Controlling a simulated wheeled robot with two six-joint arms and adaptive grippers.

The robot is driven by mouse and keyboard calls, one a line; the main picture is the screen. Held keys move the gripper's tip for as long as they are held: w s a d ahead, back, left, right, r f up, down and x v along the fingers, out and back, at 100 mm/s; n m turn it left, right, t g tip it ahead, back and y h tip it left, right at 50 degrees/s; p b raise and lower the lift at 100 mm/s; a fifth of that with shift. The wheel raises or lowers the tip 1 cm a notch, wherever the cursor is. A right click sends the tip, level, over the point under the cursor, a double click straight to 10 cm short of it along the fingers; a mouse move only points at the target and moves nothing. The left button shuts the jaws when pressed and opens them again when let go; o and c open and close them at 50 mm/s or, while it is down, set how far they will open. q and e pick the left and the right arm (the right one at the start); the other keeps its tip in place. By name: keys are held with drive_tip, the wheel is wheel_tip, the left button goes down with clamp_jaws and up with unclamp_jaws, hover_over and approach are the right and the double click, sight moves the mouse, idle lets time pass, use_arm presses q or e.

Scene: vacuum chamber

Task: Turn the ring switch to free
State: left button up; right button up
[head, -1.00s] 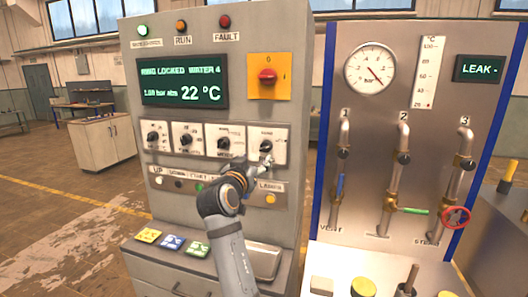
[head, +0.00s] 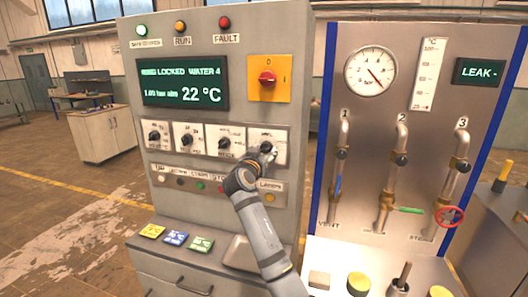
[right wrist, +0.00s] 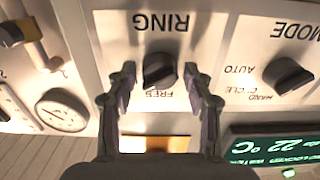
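The ring switch (right wrist: 160,70) is a black knob on a white plate, labelled RING, with a partly covered label that seems to read FREE on its other side. In the head view it is the rightmost of the row of knobs, and my gripper partly hides it. My right gripper (right wrist: 160,78) is open, with one finger on each side of the knob. I cannot tell whether the fingers touch it. In the head view my right gripper (head: 262,157) is at the panel, its arm coming from below. The display (head: 182,82) reads RING LOCKED. My left gripper is not in view.
The mode knob (right wrist: 288,75) is beside the ring switch. A row of small buttons (head: 200,185) lies below the knobs, and an orange plate with a red rotary switch (head: 268,78) above. A pipe panel with a gauge (head: 370,70) stands to the right.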

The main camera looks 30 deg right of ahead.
drive_tip(key=c, duration=0.8)
